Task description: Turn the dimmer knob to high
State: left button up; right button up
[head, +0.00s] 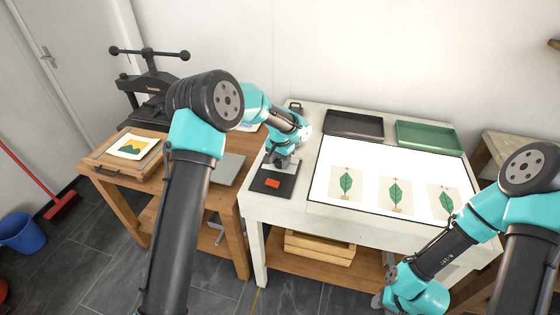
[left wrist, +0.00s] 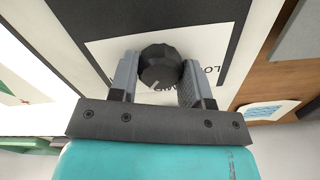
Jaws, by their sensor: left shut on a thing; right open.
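The dimmer knob (left wrist: 160,66) is dark, round and faceted, with a pale pointer line facing the gripper side in the left wrist view. It sits on a white label plate (left wrist: 108,50) with partly covered lettering; "LO" shows to its right. My left gripper (left wrist: 158,78) is shut on the knob, one finger on each side. In the head view my left gripper (head: 282,163) reaches down to the black control panel (head: 258,184) at the light table's left end, and hides the knob. My right gripper (head: 380,301) is low at the front of the table, barely visible, and away from the panel.
A red switch (head: 272,183) sits on the panel in front of the left gripper. The lit table top (head: 365,203) holds several leaf prints. A black tray (head: 353,124) and a green tray (head: 428,137) stand behind. A wooden bench (head: 130,187) with a press stands left.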

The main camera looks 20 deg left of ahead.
aim_at(280, 161)
pick_arm(q)
jog(key=m, duration=0.6)
dwell(0.6)
jog(key=o, duration=0.9)
jog(key=shift+o, duration=0.2)
jog(key=shift+r, duration=0.15)
notch_tip(280, 161, up, 17)
